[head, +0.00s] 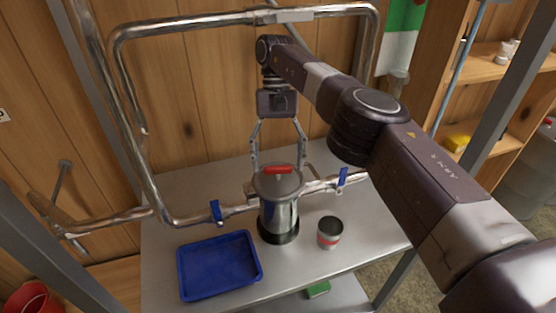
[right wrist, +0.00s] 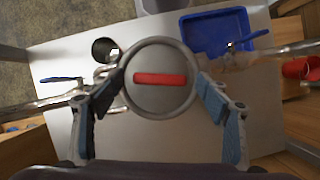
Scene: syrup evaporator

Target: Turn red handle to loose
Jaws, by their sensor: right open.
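The red handle (head: 278,170) is a short bar on top of the round lid of a steel canister (head: 278,212). In the right wrist view the red handle (right wrist: 160,79) lies crosswise on the grey lid (right wrist: 160,103). My right gripper (head: 278,166) is open, its fingers pointing down behind and to either side of the lid. In the right wrist view the right gripper (right wrist: 160,98) has its fingers apart at the lid's left and right edges, with the handle between them and apart from both. Whether the fingers touch the lid I cannot tell. My left gripper is not seen.
A blue tray (head: 219,265) stands left of the canister on the metal table (head: 160,226). An open can (head: 329,232) stands to the right. Steel pipes with blue valve levers (head: 216,211) (head: 342,177) run either side of the canister. A pipe frame (head: 205,21) rises behind.

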